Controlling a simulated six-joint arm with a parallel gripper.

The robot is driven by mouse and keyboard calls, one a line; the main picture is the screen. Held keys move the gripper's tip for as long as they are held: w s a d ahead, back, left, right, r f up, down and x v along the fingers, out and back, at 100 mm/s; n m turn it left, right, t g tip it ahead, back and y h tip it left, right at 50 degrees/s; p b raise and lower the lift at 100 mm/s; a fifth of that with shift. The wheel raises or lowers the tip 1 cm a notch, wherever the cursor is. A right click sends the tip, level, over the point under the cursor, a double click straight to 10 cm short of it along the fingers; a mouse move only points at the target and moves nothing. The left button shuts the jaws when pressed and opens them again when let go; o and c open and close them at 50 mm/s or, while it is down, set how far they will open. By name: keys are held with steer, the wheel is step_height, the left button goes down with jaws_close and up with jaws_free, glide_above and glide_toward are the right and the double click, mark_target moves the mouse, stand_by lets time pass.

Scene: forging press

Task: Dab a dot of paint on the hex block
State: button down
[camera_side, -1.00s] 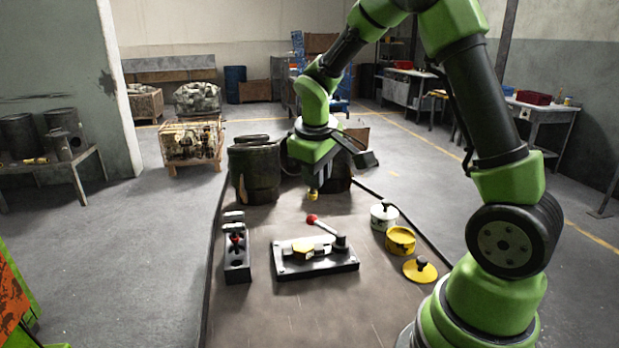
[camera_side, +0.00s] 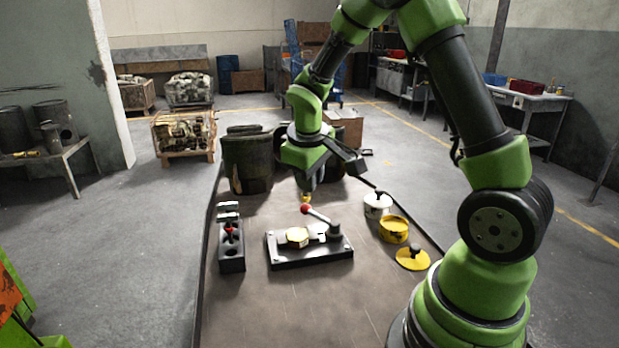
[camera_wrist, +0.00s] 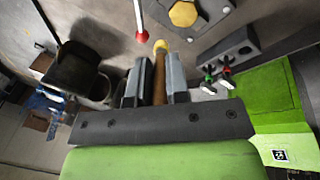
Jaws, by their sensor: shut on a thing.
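The yellow hex block (camera_side: 297,237) sits on the dark clamp plate (camera_side: 285,262) on the table, beside a lever with a red ball knob (camera_side: 305,209). My gripper (camera_side: 305,184) is shut on a dauber with a wooden handle (camera_wrist: 159,78). Its yellow tip (camera_wrist: 160,46) points away from the jaws; in the side view the tip (camera_side: 306,198) is in the air, just above the red knob in the picture. The tip is apart from the block.
An open yellow paint can (camera_side: 394,233), its lid (camera_side: 413,260) and a white can (camera_side: 377,207) stand right of the plate. A dark holder (camera_side: 231,262) with red- and green-marked tools is left. Dark drums (camera_side: 247,165) stand behind. The table front is bare.

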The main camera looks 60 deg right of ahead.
step_height(320, 180, down, 8)
steer(key=shift+r, duration=0.15)
steer(key=shift+w+a, duration=1.3)
steer(key=shift+a, duration=0.1)
steer(key=shift+s+d, duration=1.35)
steer(key=shift+d, duration=0.2)
steer(key=shift+w+d+r+v, duration=0.15)
steer(key=shift+d+v, duration=0.1)
steer(key=shift+v, duration=1.05)
steer(key=shift+w+d+v, duration=0.15)
steer(key=shift+d+v, duration=0.15)
steer(key=shift+v, duration=1)
steer(key=shift+w+d+r+v, duration=0.15)
steer(key=shift+d+v, duration=0.1)
steer(key=shift+v, duration=1.1)
steer(key=shift+w, duration=0.1)
steer(key=shift+f, duration=0.1)
